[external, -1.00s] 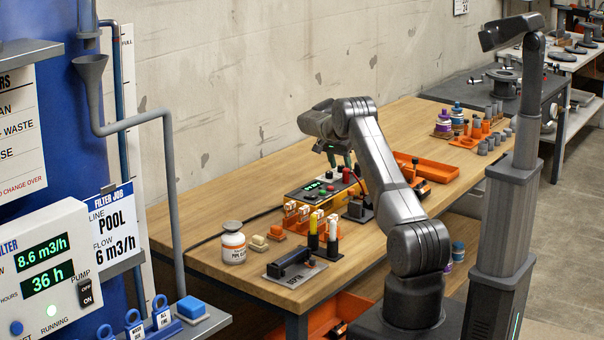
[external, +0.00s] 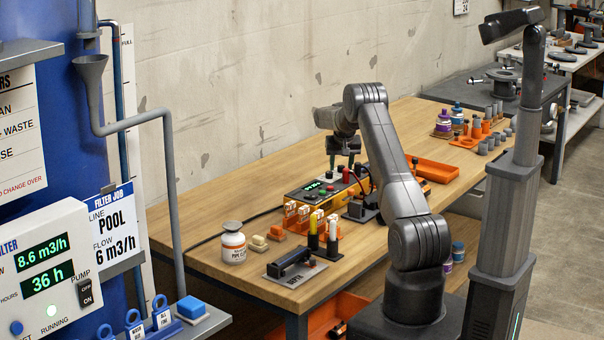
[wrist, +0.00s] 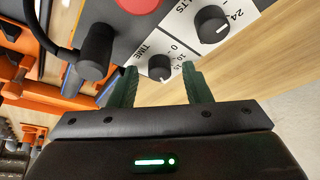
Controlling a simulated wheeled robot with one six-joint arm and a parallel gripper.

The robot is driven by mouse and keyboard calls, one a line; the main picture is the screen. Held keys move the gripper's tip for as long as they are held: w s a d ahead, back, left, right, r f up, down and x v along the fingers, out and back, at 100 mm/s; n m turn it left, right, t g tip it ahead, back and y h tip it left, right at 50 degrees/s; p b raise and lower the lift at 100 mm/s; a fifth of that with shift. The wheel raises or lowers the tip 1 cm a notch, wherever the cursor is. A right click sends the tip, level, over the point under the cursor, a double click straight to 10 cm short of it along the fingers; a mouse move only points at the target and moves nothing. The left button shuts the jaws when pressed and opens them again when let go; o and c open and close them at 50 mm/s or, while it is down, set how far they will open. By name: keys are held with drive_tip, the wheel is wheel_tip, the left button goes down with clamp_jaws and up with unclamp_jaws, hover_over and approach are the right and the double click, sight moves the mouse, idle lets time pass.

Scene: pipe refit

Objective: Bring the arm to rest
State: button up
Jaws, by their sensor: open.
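My gripper (external: 341,163) is open and empty above the bench, fingers pointing down over the back of the yellow-and-black control unit (external: 307,195). In the wrist view my gripper's two green fingers (wrist: 160,84) are spread apart, with the unit's time knob (wrist: 160,67) showing between and just beyond them. A second dial (wrist: 211,24) and a red button (wrist: 138,4) show above it. Nothing is held. My arm is raised and bent, reaching over the bench. I cannot tell the exact gap between fingertips and unit.
The wooden bench (external: 215,262) carries a white jar (external: 233,243), orange fuse-like blocks (external: 303,217), upright tubes (external: 323,233), a black tool on a plate (external: 292,266) and an orange tray (external: 430,170). A black cable (wrist: 45,35) runs by the unit. The wall stands behind.

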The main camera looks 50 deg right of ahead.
drive_tip(key=shift+d+n+t+y+p, duration=0.15)
drive_tip(key=shift+n+y+p, duration=0.3)
drive_tip(key=shift+n, duration=0.65)
drive_tip(key=shift+n+t+y+p, duration=0.3)
drive_tip(key=shift+n+p, duration=0.2)
drive_tip(key=shift+n, duration=0.6)
drive_tip(key=o, duration=1.2)
drive_tip(key=shift+o, duration=0.2)
drive_tip(key=shift+r, duration=0.2)
drive_tip(key=s+d+r+n+g+h+p, duration=0.1)
drive_tip(key=s+r+n+g+p, duration=0.3)
drive_tip(key=s+r, duration=0.65)
drive_tip(key=s+d+r+n+h+p, duration=0.15)
drive_tip(key=s+r+p, duration=0.5)
drive_tip(key=r, duration=0.65)
drive_tip(key=b+x, duration=0.5)
drive_tip(key=x, duration=0.4)
drive_tip(key=shift+d, duration=0.35)
drive_tip(key=shift+f+m, duration=0.15)
drive_tip(key=shift+m, duration=0.1)
